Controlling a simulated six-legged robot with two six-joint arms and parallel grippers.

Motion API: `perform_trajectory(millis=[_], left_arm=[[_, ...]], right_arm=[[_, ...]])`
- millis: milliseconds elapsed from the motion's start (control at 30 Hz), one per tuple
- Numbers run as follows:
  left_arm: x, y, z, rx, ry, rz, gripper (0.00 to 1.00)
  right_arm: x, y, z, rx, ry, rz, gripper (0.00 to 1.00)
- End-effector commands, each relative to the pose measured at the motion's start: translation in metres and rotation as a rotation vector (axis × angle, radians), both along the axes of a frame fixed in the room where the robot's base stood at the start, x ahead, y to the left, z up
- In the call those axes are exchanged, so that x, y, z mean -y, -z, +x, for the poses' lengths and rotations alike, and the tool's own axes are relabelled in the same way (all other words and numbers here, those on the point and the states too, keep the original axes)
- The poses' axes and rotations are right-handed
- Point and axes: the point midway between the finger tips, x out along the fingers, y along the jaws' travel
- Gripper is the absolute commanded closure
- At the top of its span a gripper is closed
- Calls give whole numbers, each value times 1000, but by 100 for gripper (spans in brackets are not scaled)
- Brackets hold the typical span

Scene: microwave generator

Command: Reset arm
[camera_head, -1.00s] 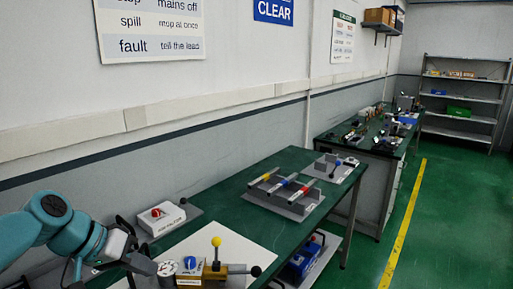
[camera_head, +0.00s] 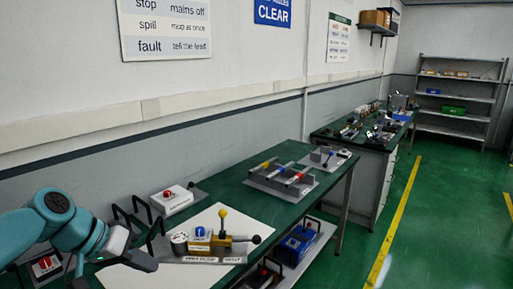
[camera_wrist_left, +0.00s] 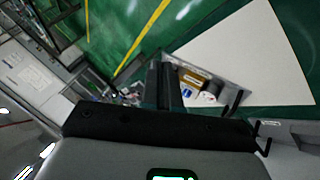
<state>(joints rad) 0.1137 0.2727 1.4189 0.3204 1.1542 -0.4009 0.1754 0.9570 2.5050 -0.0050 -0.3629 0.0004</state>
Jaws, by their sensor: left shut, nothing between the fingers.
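My left arm comes in from the lower left of the head view. Its left gripper (camera_head: 150,263) is shut and empty, beside the near left part of the pale sheet on the green bench. In the left wrist view the dark fingers (camera_wrist_left: 166,85) are together with nothing between them. A valve-like unit (camera_head: 212,243) with a yellow-knobbed lever, a blue part and a round gauge stands on the sheet, just right of the gripper. It shows blurred beyond the fingers in the left wrist view (camera_wrist_left: 195,82). My right gripper is not in view.
A white box with a red knob (camera_head: 172,199) sits near the wall. A grey fixture with coloured bars (camera_head: 281,179) is farther along the green bench (camera_head: 225,180). A blue box (camera_head: 298,243) is on the lower shelf. Green floor at right is clear.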

Motion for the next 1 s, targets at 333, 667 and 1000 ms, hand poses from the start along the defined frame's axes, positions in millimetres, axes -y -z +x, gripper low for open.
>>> perform_trajectory(millis=[333, 667, 1000], left_arm=[[11, 72, 14, -84, -60, 26, 100], [32, 205, 0, -217, -153, 93, 100], [85, 399, -149, -405, -220, 199, 100]], right_arm=[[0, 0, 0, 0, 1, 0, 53], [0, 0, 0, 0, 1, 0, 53], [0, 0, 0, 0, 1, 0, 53]])
